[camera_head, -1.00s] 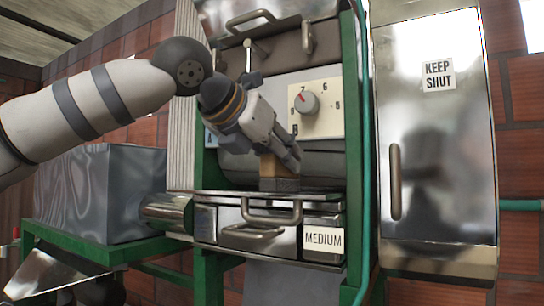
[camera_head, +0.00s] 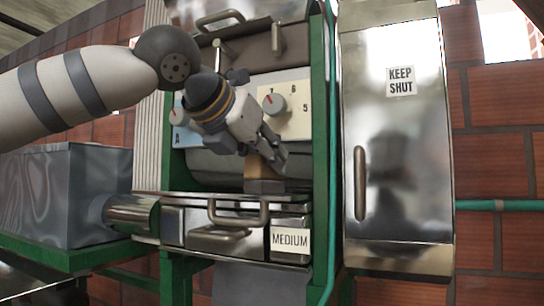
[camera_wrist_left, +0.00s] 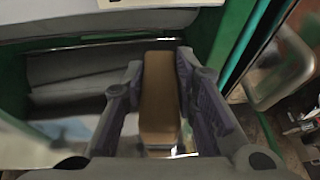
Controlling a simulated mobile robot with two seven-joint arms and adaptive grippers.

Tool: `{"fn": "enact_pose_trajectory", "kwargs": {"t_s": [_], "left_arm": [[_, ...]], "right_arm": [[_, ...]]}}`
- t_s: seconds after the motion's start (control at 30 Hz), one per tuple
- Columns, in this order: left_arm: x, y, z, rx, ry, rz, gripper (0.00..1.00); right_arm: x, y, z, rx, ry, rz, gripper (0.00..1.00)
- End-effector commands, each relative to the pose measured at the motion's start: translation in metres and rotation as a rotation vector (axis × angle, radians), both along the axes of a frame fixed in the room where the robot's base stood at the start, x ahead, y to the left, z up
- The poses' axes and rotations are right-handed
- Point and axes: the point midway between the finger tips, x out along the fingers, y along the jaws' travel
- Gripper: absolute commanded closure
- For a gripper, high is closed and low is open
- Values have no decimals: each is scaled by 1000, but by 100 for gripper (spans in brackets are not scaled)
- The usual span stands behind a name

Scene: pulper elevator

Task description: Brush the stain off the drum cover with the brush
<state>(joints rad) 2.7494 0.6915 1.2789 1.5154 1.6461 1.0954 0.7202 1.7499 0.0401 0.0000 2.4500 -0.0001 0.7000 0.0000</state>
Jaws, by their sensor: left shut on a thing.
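My left gripper (camera_head: 270,158) is shut on the brush (camera_head: 262,175), a brown block with a darker lower part, in front of the machine's lower middle. In the left wrist view the brush (camera_wrist_left: 160,100) lies lengthwise between the two fingers. The drum cover (camera_head: 215,168) is the smooth, rounded grey surface behind the brush; it also shows in the left wrist view (camera_wrist_left: 75,72). I cannot tell if the brush touches it. I cannot make out a stain; the gripper and brush hide part of the cover. My right gripper is not in view.
A drawer front with a bar handle (camera_head: 237,215) and a MEDIUM label (camera_head: 290,240) sits just below the brush. Dials (camera_head: 275,104) are above. A green post (camera_head: 321,150) and a metal cabinet (camera_head: 395,160) marked KEEP SHUT stand right. A grey box (camera_head: 65,195) stands left.

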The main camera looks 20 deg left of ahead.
Motion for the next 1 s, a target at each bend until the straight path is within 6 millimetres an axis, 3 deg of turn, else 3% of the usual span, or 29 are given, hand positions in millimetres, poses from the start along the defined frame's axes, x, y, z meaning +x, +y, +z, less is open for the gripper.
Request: {"fn": "enact_pose_trajectory", "kwargs": {"t_s": [1.0], "left_arm": [[5, 67, -1, 1, 1, 1, 96]], "right_arm": [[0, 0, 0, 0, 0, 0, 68]]}}
